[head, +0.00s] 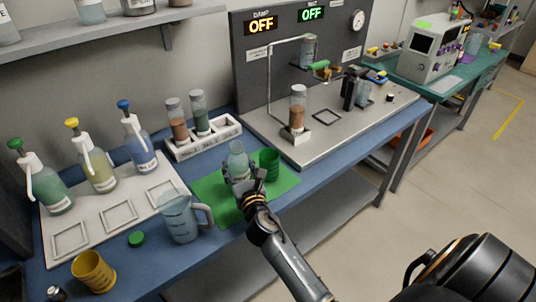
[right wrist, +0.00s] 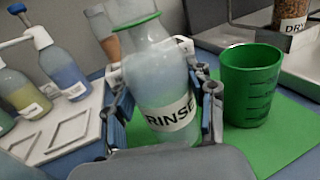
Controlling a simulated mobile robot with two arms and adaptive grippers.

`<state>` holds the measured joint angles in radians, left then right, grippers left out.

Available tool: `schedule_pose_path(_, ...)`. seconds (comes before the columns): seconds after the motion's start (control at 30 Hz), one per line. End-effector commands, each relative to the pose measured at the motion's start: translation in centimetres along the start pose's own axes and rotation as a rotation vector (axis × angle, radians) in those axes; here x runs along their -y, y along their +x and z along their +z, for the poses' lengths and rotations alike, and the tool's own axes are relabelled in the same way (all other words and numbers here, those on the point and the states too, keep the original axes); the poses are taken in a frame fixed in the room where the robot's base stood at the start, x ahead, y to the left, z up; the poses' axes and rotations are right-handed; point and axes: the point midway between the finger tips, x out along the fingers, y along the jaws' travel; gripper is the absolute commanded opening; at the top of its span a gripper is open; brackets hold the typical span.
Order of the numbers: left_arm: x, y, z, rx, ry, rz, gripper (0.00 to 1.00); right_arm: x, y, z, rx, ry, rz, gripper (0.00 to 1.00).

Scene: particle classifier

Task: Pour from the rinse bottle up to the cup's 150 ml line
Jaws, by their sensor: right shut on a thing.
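The rinse bottle (head: 238,158) is clear with pale contents, and its RINSE label (right wrist: 171,116) faces the right wrist camera. It has a green ring at its neck (right wrist: 140,21). My right gripper (head: 243,183) is shut around the bottle's body, with a finger on each side in the wrist view (right wrist: 163,108). The bottle looks close to upright; I cannot tell whether its base touches the mat. The green cup (head: 270,160) stands upright just right of the bottle, apart from it. In the wrist view the cup (right wrist: 250,88) shows dark level marks; its inside bottom is hidden. My left gripper is out of view.
A green mat (head: 222,210) lies under the cup. A clear jug (head: 180,219), a green cap (head: 137,239) and a yellow cup (head: 93,271) stand left and in front. Several pump bottles (head: 97,171) stand at the left. A rack (head: 203,139) of jars is behind.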

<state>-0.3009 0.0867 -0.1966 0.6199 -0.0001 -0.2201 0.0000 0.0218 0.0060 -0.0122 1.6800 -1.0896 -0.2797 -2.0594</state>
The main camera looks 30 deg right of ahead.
Motion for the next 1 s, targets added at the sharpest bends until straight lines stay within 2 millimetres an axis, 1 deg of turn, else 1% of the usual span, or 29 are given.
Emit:
schedule_pose_path(0.17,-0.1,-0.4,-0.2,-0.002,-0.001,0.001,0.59,0.0,0.1,0.4,-0.002,0.023,0.001,0.08)
schedule_pose_path(0.33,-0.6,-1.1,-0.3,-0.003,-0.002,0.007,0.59,0.1,0.1,0.6,-0.016,0.081,0.001,0.08)
schedule_pose_path(0.5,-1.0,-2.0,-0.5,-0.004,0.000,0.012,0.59,0.3,0.1,0.8,-0.035,0.164,0.000,0.08)
schedule_pose_path(1.0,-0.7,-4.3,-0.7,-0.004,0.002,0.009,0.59,1.0,0.3,0.7,-0.091,0.407,0.002,0.08)
